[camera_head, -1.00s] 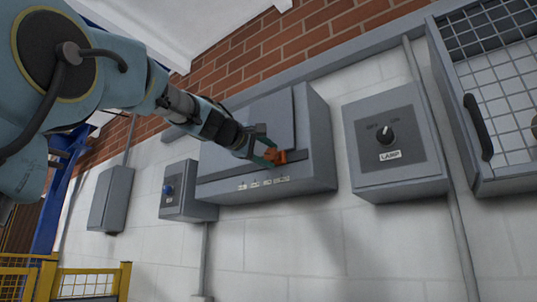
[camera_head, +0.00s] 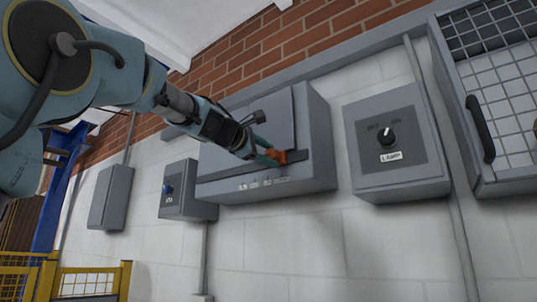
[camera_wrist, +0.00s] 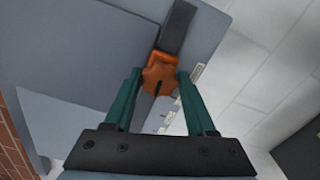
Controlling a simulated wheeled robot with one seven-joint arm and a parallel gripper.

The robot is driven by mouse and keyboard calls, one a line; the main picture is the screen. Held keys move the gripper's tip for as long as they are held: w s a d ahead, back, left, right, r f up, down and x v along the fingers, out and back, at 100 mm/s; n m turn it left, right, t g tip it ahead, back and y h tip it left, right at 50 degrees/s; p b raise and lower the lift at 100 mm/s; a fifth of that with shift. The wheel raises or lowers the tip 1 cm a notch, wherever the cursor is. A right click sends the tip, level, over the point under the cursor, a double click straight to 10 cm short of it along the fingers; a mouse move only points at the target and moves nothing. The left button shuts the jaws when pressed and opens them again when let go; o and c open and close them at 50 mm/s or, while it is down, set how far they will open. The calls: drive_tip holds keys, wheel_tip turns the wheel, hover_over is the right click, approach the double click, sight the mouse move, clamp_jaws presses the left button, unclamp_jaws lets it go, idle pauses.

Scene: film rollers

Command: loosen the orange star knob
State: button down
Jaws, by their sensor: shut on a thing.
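The orange star knob (camera_wrist: 160,74) sits on the front of a grey wall box (camera_head: 318,140). In the wrist view it lies between the two green fingers of my gripper (camera_wrist: 158,82), which is shut on it. In the head view the knob (camera_head: 283,156) shows at the tip of my gripper (camera_head: 276,156), partly hidden by the fingers. A dark slot shows on the knob's face. A dark strip (camera_wrist: 177,28) runs across the box front behind the knob.
To the right is a grey box with a dial labelled LAMP (camera_head: 397,145), then a mesh-fronted cabinet (camera_head: 496,100) with a dark handle. To the left are a box with a blue knob (camera_head: 187,190) and a plain grey box (camera_head: 110,198). A yellow fence (camera_head: 90,282) stands lower left.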

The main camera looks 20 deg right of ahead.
drive_tip(key=shift+c, duration=1.1)
unclamp_jaws()
drive_tip(key=b+v, duration=0.4)
drive_tip(key=v, duration=0.6)
drive_tip(key=shift+s+a+b, duration=0.15)
drive_tip(key=shift+a+b, duration=0.15)
drive_tip(key=shift+a, duration=0.1)
